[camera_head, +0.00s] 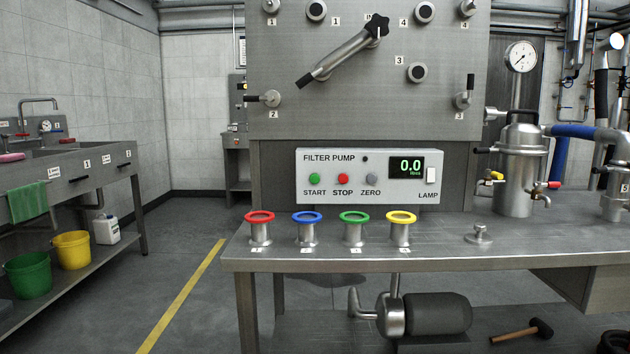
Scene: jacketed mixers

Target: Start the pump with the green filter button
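The filter pump control box (330,172) is a light grey panel above the metal bench. Its green START button (315,179) is at the lower left. The red STOP button (343,178) and the grey ZERO button (373,180) sit to its right. The green digital display (406,166) reads 0.0. A small dark round spot (365,158) is beside the FILTER PUMP label, and a white LAMP switch (431,175) is at the right end. The pump (430,314), with a dark cylindrical body, is under the bench. My gripper is not in view.
The bench (350,262) carries several metal funnels with coloured rims (308,227) below the box. A filter vessel (520,165) stands at the right. A panel with a long lever (343,55) rises above. Sinks (75,170) are at the left. The floor between is clear.

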